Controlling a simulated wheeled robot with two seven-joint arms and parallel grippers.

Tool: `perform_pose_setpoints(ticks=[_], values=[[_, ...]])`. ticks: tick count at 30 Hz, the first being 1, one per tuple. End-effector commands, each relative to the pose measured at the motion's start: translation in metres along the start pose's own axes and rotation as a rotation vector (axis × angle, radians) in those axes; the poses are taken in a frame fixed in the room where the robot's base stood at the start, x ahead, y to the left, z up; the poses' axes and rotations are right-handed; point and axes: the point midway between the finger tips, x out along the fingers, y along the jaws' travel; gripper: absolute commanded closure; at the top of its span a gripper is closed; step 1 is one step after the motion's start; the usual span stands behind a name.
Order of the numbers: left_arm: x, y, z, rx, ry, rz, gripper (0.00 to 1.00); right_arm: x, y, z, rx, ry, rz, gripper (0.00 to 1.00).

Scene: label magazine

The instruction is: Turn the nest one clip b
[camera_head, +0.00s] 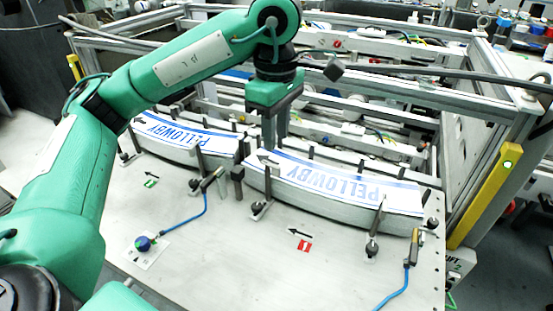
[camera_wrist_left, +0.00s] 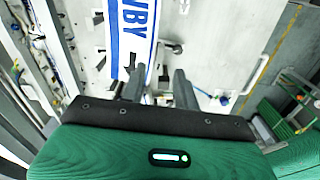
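Two curved stacks of white labels with blue PELLOWBY print lie on the grey metal plate in the head view, the left stack (camera_head: 180,137) and the right stack (camera_head: 335,186). Upright dark posts stand along their edges, including the front post (camera_head: 378,222) of the right stack. My left gripper (camera_head: 275,135) points down behind the left end of the right stack. In the left wrist view, its two fingers (camera_wrist_left: 158,84) stand apart with nothing gripped, and a printed stack end (camera_wrist_left: 133,40) shows beyond them. I cannot tell which part is the nest or clip. My right gripper is out of view.
A blue knob (camera_head: 143,243) on a white tag and blue hoses stand on the front plate. A yellow post (camera_head: 486,195) with a green light and frame rails bound the right and back.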

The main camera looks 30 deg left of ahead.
Motion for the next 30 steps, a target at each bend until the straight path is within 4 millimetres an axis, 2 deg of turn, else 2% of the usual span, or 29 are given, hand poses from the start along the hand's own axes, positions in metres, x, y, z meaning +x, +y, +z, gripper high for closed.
perform_pose_setpoints(ticks=[18, 24, 30], values=[[0.063, 0.0, 0.0, 0.0, 0.001, -0.002, 0.69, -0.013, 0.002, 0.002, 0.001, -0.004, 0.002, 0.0], [0.073, 0.0, 0.0, 0.0, 0.0, 0.0, 0.69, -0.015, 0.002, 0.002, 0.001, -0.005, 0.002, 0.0], [0.074, 0.0, 0.0, 0.0, 0.0, 0.002, 0.69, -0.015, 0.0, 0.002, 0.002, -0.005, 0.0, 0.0]])
